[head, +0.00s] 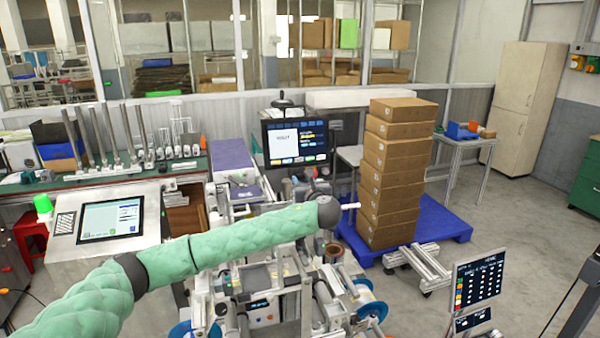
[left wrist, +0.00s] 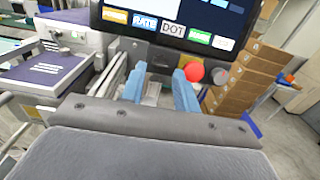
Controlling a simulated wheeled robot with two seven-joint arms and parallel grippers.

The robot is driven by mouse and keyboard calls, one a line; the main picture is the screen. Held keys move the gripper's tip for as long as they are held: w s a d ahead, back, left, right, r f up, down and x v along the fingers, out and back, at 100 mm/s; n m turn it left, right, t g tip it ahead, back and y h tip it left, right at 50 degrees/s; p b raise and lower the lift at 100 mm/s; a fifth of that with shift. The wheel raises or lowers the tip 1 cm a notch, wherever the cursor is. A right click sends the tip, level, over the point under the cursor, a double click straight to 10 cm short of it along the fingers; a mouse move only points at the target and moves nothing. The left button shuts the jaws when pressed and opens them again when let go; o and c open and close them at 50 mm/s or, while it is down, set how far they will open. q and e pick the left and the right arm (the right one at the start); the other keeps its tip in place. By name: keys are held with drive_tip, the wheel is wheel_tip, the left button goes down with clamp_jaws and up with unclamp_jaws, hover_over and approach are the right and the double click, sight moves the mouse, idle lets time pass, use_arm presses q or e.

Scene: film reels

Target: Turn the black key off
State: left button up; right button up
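A machine screen (head: 298,143) stands above the middle of the reel machine. Its lower edge with a row of coloured labels also shows in the left wrist view (left wrist: 172,28). On the grey panel below it, a round red button (left wrist: 194,72) and a grey round knob (left wrist: 220,76) sit right of my left gripper. I cannot make out a black key for certain; it may be too small or hidden. My left gripper (left wrist: 158,82) has its two blue fingers apart with nothing between them, facing the panel under the screen. My right gripper is not in view.
A stack of cardboard boxes (head: 392,165) stands on a blue pallet (head: 440,218) to the right. A second control console (head: 112,220) is on the left. A small screen (head: 478,282) stands at the lower right.

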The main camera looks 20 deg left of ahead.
sight(299, 175)
use_arm(q)
drive_tip(key=x, duration=0.2)
drive_tip(key=shift+w+a+f+p, duration=0.1)
drive_tip(key=shift+w+a+p, duration=0.15)
drive_tip(key=shift+p, duration=0.15)
drive_tip(key=shift+w, duration=0.1)
drive_tip(key=shift+d, duration=0.1)
drive_tip(key=shift+w, duration=0.1)
clamp_jaws()
drive_tip(key=shift+f, duration=0.1)
